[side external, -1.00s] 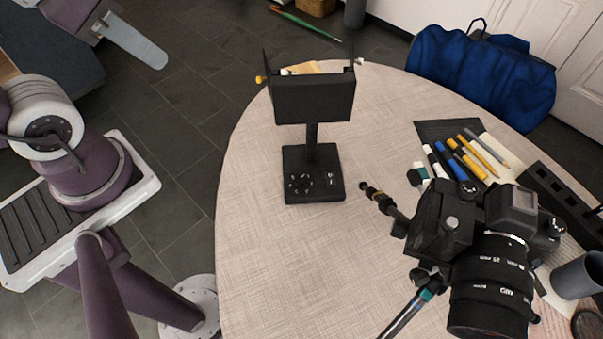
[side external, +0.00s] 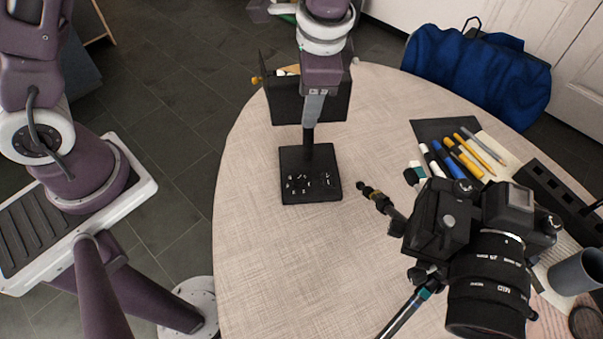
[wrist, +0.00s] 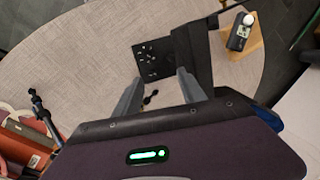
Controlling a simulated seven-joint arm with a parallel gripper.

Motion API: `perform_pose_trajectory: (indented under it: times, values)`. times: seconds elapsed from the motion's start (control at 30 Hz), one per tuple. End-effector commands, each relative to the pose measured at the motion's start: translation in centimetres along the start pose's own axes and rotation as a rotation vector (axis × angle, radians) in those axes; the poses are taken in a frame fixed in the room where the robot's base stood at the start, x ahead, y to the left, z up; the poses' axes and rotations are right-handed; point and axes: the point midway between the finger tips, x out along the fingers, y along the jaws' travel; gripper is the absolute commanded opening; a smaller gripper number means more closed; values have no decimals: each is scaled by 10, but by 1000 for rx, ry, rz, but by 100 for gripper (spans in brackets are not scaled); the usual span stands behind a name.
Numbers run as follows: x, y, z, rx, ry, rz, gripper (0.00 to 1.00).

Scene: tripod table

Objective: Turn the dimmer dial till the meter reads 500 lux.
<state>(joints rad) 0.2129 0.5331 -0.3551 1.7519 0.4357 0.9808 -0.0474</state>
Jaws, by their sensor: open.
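A black lamp stands on the table, with a square base (side external: 296,160) below a black panel (side external: 285,108). White marks ring the control area (side external: 312,184) on its base. The dimmer dial itself is too dark to tell apart. The base also shows in the wrist view (wrist: 146,71). The meter (wrist: 238,36), dark with a white dome, stands on a wooden block beyond the panel in the wrist view. Its reading is too small to make out. My gripper (side external: 313,118) is open and empty, in front of the panel in the side view; its fingers (wrist: 158,80) are apart.
A camera on a tripod (side external: 470,235) stands at the right of the table. A blue bag (side external: 478,75) is behind the table. The table's left front is clear.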

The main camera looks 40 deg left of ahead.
Motion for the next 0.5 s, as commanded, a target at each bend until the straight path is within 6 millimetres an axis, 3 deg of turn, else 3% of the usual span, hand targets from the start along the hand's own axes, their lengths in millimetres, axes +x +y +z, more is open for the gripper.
perform_pose_trajectory:
  times: [0.03, 0.1, 0.2, 0.3, 0.5]
  values:
    - [30, 11, -15, 64, -48, 26, 48]
    - [70, 23, -28, 149, -114, 52, 48]
    - [117, 34, -32, 245, -203, 78, 48]
    - [144, 37, -29, 301, -260, 90, 48]
    - [174, 39, -20, 320, -284, 95, 48]
